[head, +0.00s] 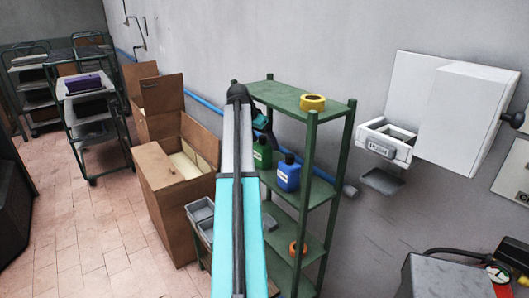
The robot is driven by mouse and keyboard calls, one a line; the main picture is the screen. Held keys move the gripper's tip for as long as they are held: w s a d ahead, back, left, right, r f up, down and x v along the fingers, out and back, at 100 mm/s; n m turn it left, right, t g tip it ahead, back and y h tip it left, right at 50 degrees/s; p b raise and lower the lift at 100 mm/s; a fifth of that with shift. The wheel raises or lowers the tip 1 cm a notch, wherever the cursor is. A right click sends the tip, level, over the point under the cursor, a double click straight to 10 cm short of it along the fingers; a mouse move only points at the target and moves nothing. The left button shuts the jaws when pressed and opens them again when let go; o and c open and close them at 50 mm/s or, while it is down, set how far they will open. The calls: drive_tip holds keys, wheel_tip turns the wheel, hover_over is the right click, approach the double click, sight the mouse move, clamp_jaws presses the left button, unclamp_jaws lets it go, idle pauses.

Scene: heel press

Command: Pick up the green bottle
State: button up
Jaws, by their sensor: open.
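The green bottle (262,154) stands upright on the middle shelf of the green metal rack (334,190), with a pale label on its front. A blue bottle (289,174) with a dark cap stands just to its right and nearer to me. My arm reaches up the middle of the picture, and its end bends right towards the rack. My gripper (262,127) is open and shows small and dark just above the green bottle. Its fingers are partly hidden, and I cannot tell whether they touch the bottle.
Grey bins (200,211) sit low at left. Cardboard boxes (170,185) stand left of the rack. A white wall box (450,110) hangs at right. The tiled floor at left is open.

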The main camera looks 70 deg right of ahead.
drive_tip(key=shift+f, duration=0.1)
idle(0.5)
drive_tip(key=c, duration=1.3)
